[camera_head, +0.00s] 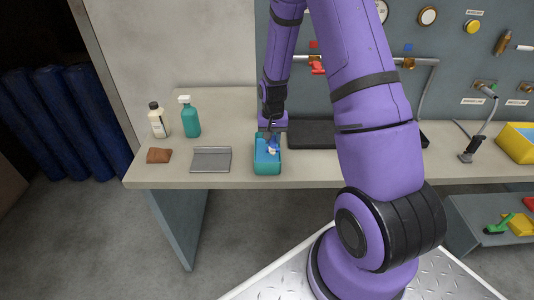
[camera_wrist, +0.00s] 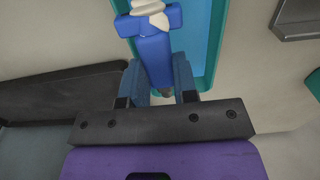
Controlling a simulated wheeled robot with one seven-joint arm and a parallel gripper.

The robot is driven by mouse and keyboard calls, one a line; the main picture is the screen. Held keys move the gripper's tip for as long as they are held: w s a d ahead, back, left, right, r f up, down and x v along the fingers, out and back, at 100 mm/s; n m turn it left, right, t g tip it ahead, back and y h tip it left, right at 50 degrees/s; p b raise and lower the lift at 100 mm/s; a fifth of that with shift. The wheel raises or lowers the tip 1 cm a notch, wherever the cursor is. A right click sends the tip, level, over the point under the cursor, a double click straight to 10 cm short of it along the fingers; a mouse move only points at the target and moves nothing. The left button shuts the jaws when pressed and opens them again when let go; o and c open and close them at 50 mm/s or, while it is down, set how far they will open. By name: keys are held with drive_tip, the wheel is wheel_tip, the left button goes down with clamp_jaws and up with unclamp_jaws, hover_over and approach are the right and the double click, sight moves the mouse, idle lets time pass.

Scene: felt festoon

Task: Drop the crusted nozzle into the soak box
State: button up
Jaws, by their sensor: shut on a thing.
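The crusted nozzle (camera_wrist: 153,47) is blue with pale crust on its far end. My gripper (camera_wrist: 158,80) is shut on it, one finger on each side, in the wrist view. The soak box (camera_head: 267,168) is a teal open box with a bright blue inside, on the bench in the head view. Its teal rim (camera_wrist: 217,40) shows beyond the nozzle in the wrist view. The nozzle, small and partly hidden in the head view (camera_head: 272,149), appears over or inside the box opening. I cannot tell whether it touches the box.
A dark mat (camera_head: 311,134) lies right of the box. A yellow bin (camera_head: 518,143) stands far right.

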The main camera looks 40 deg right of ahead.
drive_tip(key=shift+f, duration=0.2)
drive_tip(key=o, duration=1)
drive_tip(key=shift+o, duration=0.2)
drive_tip(key=shift+r, duration=0.1)
wheel_tip(320, 180, up, 11)
drive_tip(key=shift+f, duration=0.2)
